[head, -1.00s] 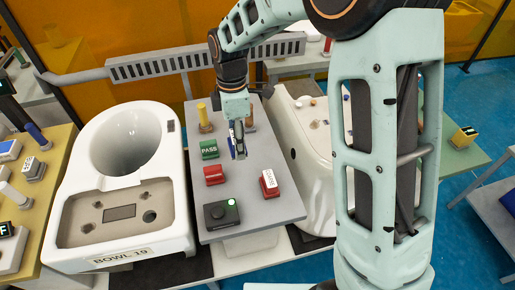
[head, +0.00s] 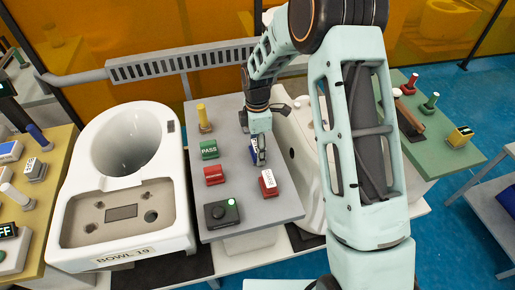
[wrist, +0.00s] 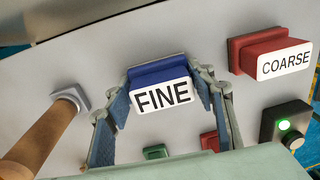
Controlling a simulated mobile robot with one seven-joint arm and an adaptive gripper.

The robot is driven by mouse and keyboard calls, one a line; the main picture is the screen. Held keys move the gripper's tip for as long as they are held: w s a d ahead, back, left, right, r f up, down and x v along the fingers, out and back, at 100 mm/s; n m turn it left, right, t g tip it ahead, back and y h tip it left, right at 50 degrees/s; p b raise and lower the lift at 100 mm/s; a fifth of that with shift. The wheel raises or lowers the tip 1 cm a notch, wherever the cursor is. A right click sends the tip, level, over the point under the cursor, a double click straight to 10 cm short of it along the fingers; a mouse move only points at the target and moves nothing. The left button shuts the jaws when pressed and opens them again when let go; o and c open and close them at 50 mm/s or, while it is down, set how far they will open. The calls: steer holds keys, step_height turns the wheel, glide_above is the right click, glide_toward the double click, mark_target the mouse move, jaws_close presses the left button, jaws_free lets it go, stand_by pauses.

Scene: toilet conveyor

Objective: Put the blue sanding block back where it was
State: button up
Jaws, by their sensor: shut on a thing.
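The blue sanding block (wrist: 158,72), with a white face marked FINE, is between the two fingers of my gripper (wrist: 160,105) in the wrist view. My gripper is shut on it. In the head view my gripper (head: 260,158) points down at the grey sloping panel's right half, and a bit of the blue block (head: 252,154) shows beside its fingers. The block is at or just above the panel surface; I cannot tell if it touches. A red block marked COARSE (head: 268,182) sits nearer the front; it also shows in the wrist view (wrist: 270,50).
On the grey panel (head: 250,210) stand a green PASS block (head: 209,149), a red block (head: 214,175), a yellow-handled stamp (head: 204,117) and a black box with a lit green button (head: 221,213). A white toilet bowl (head: 75,190) is left. A brown handle (wrist: 45,140) is left of my gripper.

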steer(key=o, duration=0.7)
steer(key=shift+f, duration=0.1)
steer(key=o, duration=0.5)
steer(key=r, duration=1.1)
steer(key=shift+w+r+b, duration=0.3)
steer(key=shift+w+b, duration=0.05)
steer(key=shift+r, duration=0.4)
